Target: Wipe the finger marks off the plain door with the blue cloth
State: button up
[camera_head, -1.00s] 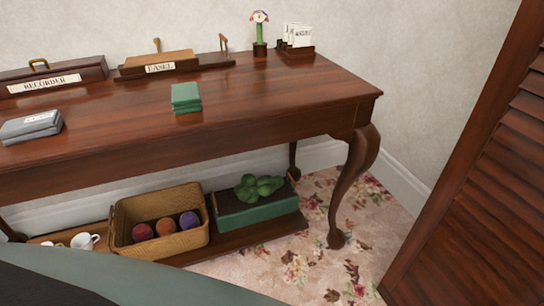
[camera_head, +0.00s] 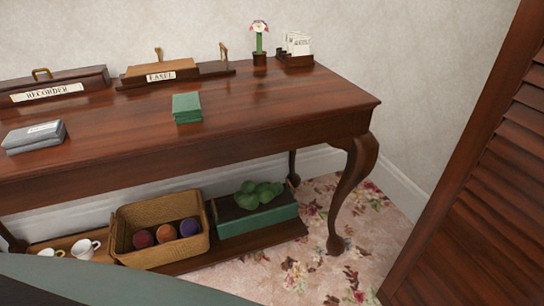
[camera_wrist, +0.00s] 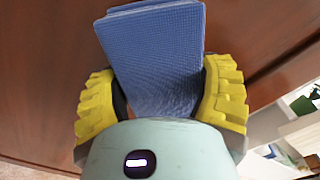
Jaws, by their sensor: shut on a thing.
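The blue cloth (camera_wrist: 155,45) is a folded, textured pad in the wrist view. My gripper (camera_wrist: 161,88) has yellow ridged fingers and is shut on the cloth, which sticks out beyond the fingertips. Behind it is a smooth reddish-brown wooden surface (camera_wrist: 45,60), possibly the plain door. I cannot tell whether the cloth touches it, and no finger marks can be made out. My gripper and the cloth are not in the head view. A louvred wooden door (camera_head: 480,210) stands at the right there.
A dark wooden table (camera_head: 270,100) bears green books (camera_head: 187,107), grey books (camera_head: 34,137) and labelled boxes. Below are a basket (camera_head: 160,255) with balls, white cups (camera_head: 84,249) and a green box (camera_head: 257,219). Floral carpet (camera_head: 320,270) lies open between table and louvred door.

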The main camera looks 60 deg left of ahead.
jog(key=w+a+p, duration=0.1)
jog(key=a+p, duration=0.2)
jog(key=a, duration=0.4)
jog(key=shift+w+a, duration=0.2)
jog(key=shift+w, duration=0.2)
jog(key=p+v, duration=0.1)
jog(key=v, duration=0.5)
jog(key=shift+d, duration=0.2)
dwell(0.3)
jog(key=shift+s, duration=0.15)
jog(key=shift+v, duration=1.5)
